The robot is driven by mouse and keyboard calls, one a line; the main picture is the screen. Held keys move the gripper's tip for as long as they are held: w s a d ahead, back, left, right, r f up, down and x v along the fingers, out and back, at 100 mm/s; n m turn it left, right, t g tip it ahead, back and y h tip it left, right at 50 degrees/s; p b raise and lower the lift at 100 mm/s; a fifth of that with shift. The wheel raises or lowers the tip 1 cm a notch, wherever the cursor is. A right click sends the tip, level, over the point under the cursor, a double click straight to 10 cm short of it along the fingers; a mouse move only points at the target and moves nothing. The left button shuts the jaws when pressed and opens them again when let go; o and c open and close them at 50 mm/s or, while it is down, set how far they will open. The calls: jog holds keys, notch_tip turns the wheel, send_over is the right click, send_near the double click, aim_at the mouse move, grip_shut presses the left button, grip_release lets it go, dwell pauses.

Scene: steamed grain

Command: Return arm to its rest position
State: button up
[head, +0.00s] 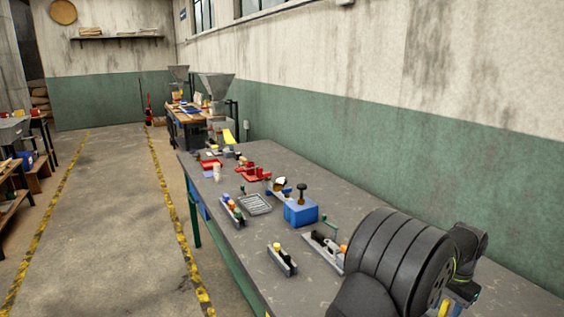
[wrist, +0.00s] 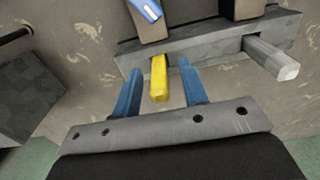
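My gripper (wrist: 160,67) has two blue fingers standing apart in the wrist view, with nothing pressed between them. A yellow bar or handle (wrist: 158,80) lies in the gap, with space on both sides, so the fingers do not appear to touch it. It is next to a grey block-like fixture (wrist: 215,52). In the head view my dark, ribbed arm fills the lower right corner, over the near end of the workbench (head: 225,240). There the gripper is mostly hidden behind the arm.
The bench holds a blue box with a black knob (head: 300,212), a grey ribbed tray (head: 255,204), a red fixture (head: 252,174) and small racks (head: 282,260). A metal hopper (head: 217,86) stands beyond. The green and white wall runs along the right; the left aisle is clear.

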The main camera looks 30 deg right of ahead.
aim_at(448, 301)
notch_tip(448, 301, up, 3)
jog(key=shift+r, duration=0.1)
dwell(2.2)
